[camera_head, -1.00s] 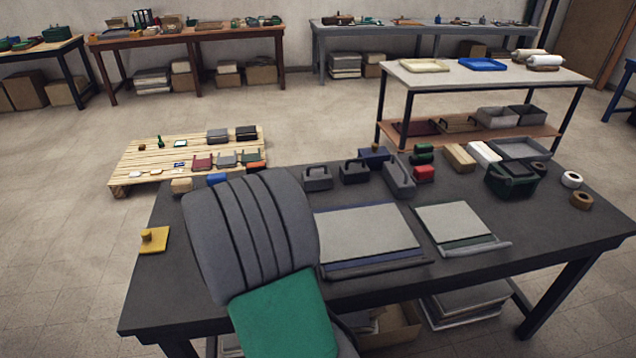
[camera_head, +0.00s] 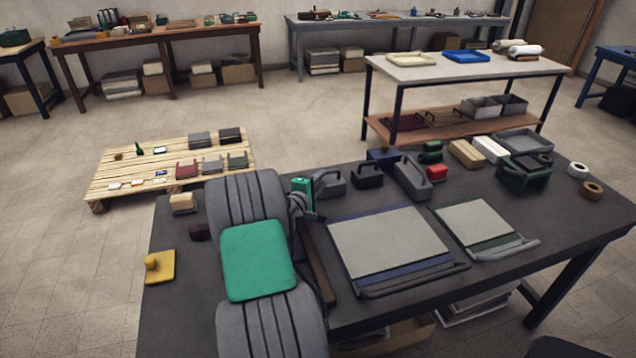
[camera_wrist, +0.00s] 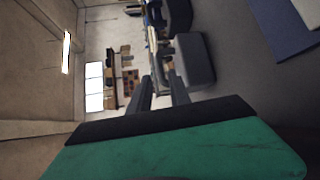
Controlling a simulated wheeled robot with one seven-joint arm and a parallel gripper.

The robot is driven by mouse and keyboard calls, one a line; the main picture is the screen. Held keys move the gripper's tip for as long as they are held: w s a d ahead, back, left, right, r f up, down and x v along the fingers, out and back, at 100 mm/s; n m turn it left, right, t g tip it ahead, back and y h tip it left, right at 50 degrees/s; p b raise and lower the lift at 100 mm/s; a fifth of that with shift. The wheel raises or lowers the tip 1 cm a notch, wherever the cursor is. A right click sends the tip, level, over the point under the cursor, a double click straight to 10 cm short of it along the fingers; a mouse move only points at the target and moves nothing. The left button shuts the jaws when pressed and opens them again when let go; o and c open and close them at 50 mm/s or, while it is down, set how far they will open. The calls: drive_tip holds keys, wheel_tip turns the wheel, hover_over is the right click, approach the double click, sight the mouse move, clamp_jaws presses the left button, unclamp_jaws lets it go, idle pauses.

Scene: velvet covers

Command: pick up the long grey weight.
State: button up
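The long grey weight (camera_head: 411,178) lies on the dark table with its handle on top, in the head view. A shorter grey weight (camera_head: 328,184) and a black weight (camera_head: 367,174) stand to its left. My arm reaches over the left part of the table and hides much of my gripper in the head view. In the wrist view the two dark fingers of my gripper (camera_wrist: 160,88) stand apart with nothing between them. A grey block (camera_wrist: 194,60) shows just beyond the fingers; I cannot tell which weight it is.
A grey board (camera_head: 388,241) and a smaller board (camera_head: 474,226) lie in front of the weights. A yellow block (camera_head: 160,267) lies at the table's left edge.

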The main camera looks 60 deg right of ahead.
sight(328, 171)
drive_tip(key=d, duration=0.4)
drive_tip(key=d+f, duration=0.1)
drive_tip(key=d, duration=0.1)
drive_tip(key=shift+d+p, duration=0.3)
drive_tip(key=shift+d, duration=0.05)
drive_tip(key=shift+c, duration=0.2)
clamp_jaws()
idle(0.6)
drive_tip(key=shift+r, duration=0.3)
